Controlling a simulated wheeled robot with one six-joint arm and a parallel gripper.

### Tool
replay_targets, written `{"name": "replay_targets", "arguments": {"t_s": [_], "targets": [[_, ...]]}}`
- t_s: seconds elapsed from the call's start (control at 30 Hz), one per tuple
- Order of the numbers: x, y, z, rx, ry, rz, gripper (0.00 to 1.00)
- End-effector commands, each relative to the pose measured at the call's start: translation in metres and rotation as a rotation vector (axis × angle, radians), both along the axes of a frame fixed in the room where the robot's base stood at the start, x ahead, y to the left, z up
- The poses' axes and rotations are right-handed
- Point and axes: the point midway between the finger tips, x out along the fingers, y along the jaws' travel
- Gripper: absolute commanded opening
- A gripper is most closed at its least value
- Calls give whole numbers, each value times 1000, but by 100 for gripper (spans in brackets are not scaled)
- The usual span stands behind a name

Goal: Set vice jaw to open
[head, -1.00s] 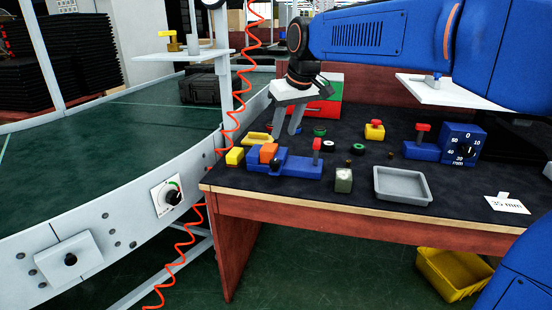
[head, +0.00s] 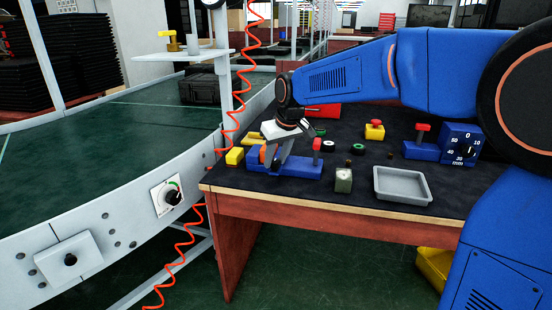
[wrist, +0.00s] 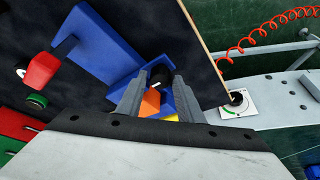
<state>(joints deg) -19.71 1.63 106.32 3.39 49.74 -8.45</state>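The blue vice (head: 300,169) sits near the front left of the bench, with a red-topped lever (head: 317,145) at its right end. In the wrist view, the vice's blue body (wrist: 105,35) and red lever top (wrist: 41,71) show at left. An orange block (wrist: 150,103) sits at the vice's jaw end; in the head view it is partly hidden by my gripper (head: 277,160). My gripper (wrist: 159,88) is open and low over that end, its fingers apart with the orange block showing between them. I cannot tell whether the fingers touch the vice or block.
A yellow block (head: 235,156) lies left of the vice. A small pale-topped block (head: 343,180) and grey tray (head: 403,184) stand to the right. A blue dial box (head: 463,142) and red button (head: 375,129) are farther back. The conveyor (head: 90,205) borders the bench at left.

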Motion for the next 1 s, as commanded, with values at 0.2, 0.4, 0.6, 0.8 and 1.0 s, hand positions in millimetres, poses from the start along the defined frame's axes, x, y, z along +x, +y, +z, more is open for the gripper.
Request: {"name": "replay_targets", "arguments": {"t_s": [0.2, 0.4, 0.6, 0.8, 1.0], "targets": [[0, 0, 0, 0, 0, 0, 29], [0, 0, 0, 0, 0, 0, 0], [-4, -11, 1, 0, -1, -1, 0], [-11, -31, 1, 0, 0, -1, 0], [-11, -33, 0, -2, 1, 0, 0]]}}
